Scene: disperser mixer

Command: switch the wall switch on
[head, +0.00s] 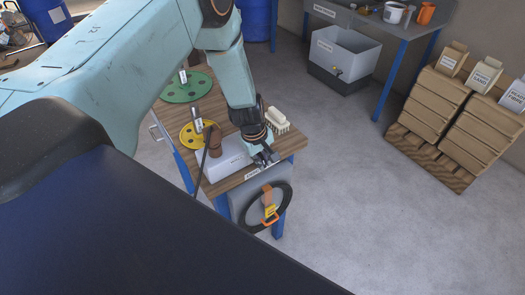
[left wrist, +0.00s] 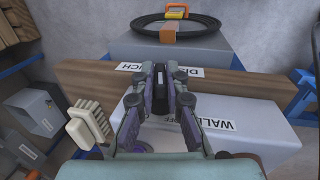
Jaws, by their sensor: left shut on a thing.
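The wall switch is a pale box (head: 218,164) lying on the wooden bench at its right end. In the left wrist view the box (left wrist: 268,133) carries a label that reads "WALL", with smaller lettering partly hidden. My left gripper (head: 266,158) is low over the box's right end. In the left wrist view its fingers (left wrist: 173,76) are close together on a small dark part between them, which looks like the switch's lever. The fingers hide most of that part, so its position is unclear. My right gripper is not in view.
A cream brush (head: 277,121) lies close beside the gripper. A brown handle (head: 214,140) with a dark cable stands behind the box. Yellow (head: 194,135) and green (head: 187,87) discs lie farther back.

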